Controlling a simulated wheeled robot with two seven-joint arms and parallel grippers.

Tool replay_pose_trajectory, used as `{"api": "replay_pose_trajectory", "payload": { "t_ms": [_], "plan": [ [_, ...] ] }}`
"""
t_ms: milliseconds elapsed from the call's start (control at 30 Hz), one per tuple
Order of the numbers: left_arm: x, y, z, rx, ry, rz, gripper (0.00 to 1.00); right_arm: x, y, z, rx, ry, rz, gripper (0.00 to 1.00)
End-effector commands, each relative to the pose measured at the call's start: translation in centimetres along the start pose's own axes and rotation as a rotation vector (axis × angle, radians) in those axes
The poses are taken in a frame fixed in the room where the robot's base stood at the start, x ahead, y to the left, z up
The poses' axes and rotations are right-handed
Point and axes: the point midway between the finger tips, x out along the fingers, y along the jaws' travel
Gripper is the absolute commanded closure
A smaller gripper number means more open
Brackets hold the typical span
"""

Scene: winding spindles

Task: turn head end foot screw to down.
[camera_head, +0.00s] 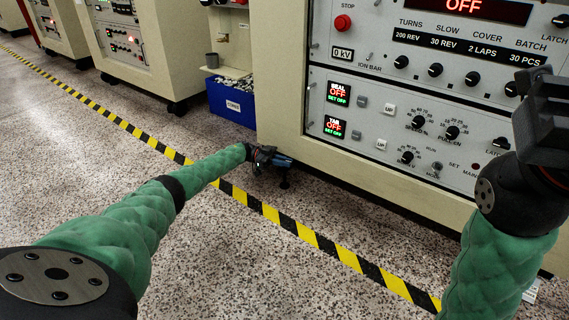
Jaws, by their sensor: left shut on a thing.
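The machine cabinet (283,90) is cream with a grey control panel, and its near lower corner stands just above the floor. A small dark foot screw (285,182) shows under that corner, its lower end near the floor; its upper part is hidden. My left gripper (283,161) is low at this corner, shut on the foot screw, with its dark body and bluish fingers right under the cabinet's edge. My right gripper (545,115) is raised at the right edge, in front of the panel and far from the foot screw. Its fingers are too dark to read.
A blue bin (232,105) stands on the floor left of the cabinet. Black and yellow floor tape (300,230) runs diagonally below my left gripper. Other cream cabinets (150,40) stand at the back left. The speckled floor in front is clear.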

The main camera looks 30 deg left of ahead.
Motion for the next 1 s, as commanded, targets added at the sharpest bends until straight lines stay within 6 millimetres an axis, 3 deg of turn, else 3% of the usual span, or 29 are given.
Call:
{"api": "replay_pose_trajectory", "payload": {
  "t_ms": [233,267,333,367,733,1000],
  "plan": [
    [0.2,0.0,0.0,0.0,0.001,0.001,1.0,0.0,0.1,0.1,-0.002,-0.002,0.0,1.0],
    [0.2,0.0,0.0,0.0,0.001,0.001,0.81,0.0,0.1,0.1,-0.002,-0.002,0.0,1.0],
    [0.2,0.0,0.0,0.0,0.001,0.001,0.68,0.0,0.1,0.1,-0.002,-0.002,0.0,1.0],
    [0.1,0.0,0.0,0.0,0.0,0.001,0.65,0.0,0.1,0.1,-0.002,-0.002,0.0,1.0],
    [-0.3,-0.1,-0.1,0.0,0.0,-0.001,0.65,0.2,0.1,0.2,-0.002,-0.003,0.0,1.0],
    [-3.4,-0.1,-0.1,-0.001,0.0,-0.002,0.65,1.1,0.1,0.8,-0.001,-0.015,-0.005,1.0]
  ]
}}
